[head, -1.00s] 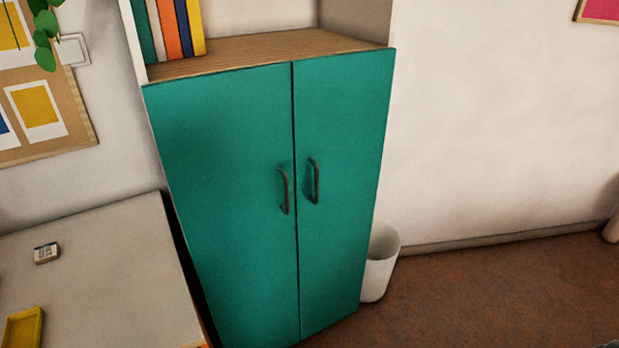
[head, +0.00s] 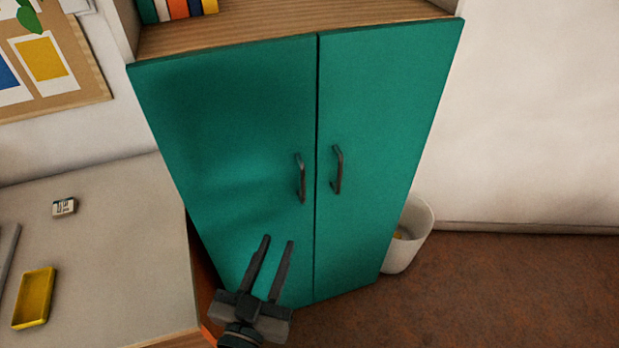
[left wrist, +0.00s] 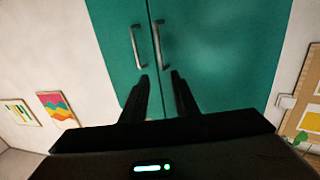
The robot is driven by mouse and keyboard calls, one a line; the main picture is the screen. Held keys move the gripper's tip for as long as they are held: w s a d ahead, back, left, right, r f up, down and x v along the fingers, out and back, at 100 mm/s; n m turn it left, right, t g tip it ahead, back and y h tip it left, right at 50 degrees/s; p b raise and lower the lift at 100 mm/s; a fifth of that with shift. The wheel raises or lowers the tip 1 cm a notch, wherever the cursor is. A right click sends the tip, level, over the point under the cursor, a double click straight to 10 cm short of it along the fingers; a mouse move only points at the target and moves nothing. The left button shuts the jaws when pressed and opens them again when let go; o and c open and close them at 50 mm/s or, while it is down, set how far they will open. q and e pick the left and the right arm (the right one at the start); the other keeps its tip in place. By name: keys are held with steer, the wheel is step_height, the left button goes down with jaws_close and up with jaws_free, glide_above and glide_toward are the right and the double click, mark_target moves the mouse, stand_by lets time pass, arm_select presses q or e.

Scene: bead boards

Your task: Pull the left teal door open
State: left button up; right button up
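The left teal door (head: 230,140) of the cabinet is shut, flush with the right teal door (head: 375,130). Its dark bar handle (head: 300,178) is near the seam, beside the right door's handle (head: 337,170). My left gripper (head: 278,240) is open and empty, in front of the left door's lower part, below its handle in the picture. The left wrist view seems turned over; there the left door (left wrist: 215,50) is on the right, with its handle (left wrist: 158,45) just beyond my open fingers (left wrist: 160,76). My right gripper is not in view.
A desk (head: 110,240) with a yellow tray (head: 34,298) and a small box (head: 64,208) stands left of the cabinet. A white bin (head: 412,240) stands at its right. The brown floor (head: 480,290) at right is clear.

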mark_target(302, 181)
arm_select(q)
steer(key=p+x, duration=0.5)
steer(key=x, duration=1.2)
steer(key=shift+w+f, duration=0.2)
steer(key=shift+w, duration=0.1)
jaws_close()
